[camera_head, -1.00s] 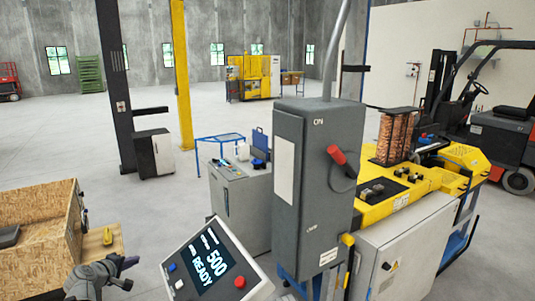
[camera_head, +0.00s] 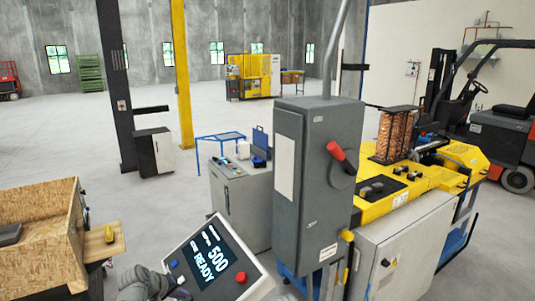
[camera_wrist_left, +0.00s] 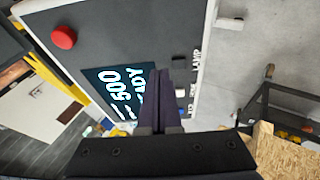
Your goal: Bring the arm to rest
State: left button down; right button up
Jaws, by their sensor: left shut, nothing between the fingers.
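My left gripper (camera_head: 180,284) is low in the head view, at the lower left corner of the tilted control panel (camera_head: 258,287). Only part of it shows above the bottom edge. In the left wrist view its dark fingers (camera_wrist_left: 160,98) are together with nothing between them. They overlap the panel's screen, which reads 500 and READY; I cannot tell whether they touch it. My right gripper is in neither view.
The panel has a red button (camera_head: 241,277). A grey cabinet with a red-handled lever (camera_head: 336,151) stands right of it, beside the yellow machine (camera_head: 400,203). A wooden crate (camera_head: 50,197) is at left. Open floor lies behind.

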pick_arm(q)
jog(key=s+d+f+m+g+y, duration=0.4)
jog(key=s+d+m, duration=0.3)
jog(key=s+d, duration=0.5)
jog(key=s+d+f+m+g+b, duration=0.1)
jog(key=s+d+f+b, duration=0.3)
jog(key=f+b, duration=0.4)
jog(key=s+d+f+m+g+b, duration=0.1)
jog(key=s+d+f+b, duration=0.3)
jog(key=f+b, duration=0.5)
jog(key=shift+d+m+g, duration=0.25)
jog(key=shift+m+g, duration=0.05)
jog(key=shift+m, duration=0.6)
